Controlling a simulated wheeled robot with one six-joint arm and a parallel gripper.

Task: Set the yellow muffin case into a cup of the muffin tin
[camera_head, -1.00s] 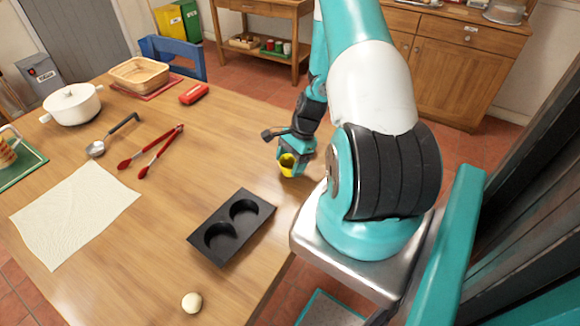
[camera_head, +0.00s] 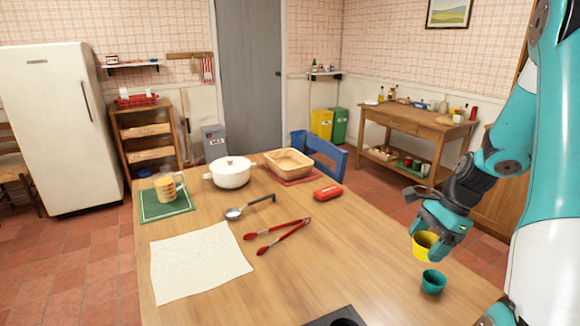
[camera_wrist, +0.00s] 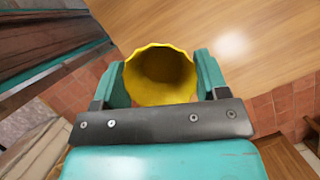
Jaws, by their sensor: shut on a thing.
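The yellow muffin case (camera_head: 422,246) is held by my gripper (camera_head: 436,234) above the right part of the table. In the wrist view the yellow case (camera_wrist: 160,78) sits between the two teal fingers of my gripper (camera_wrist: 162,84), its open, scalloped mouth toward the camera. The black muffin tin (camera_head: 338,319) shows only as a small part at the bottom edge of the head view; its cups are mostly cut off. The gripper is beyond the tin, to its right.
A teal cup-shaped case (camera_head: 433,283) stands on the table just below my gripper. Red tongs (camera_head: 283,233), a ladle (camera_head: 236,213), a cloth (camera_head: 198,263) and a red object (camera_head: 328,192) lie farther left. The table (camera_head: 365,250) between tongs and gripper is clear.

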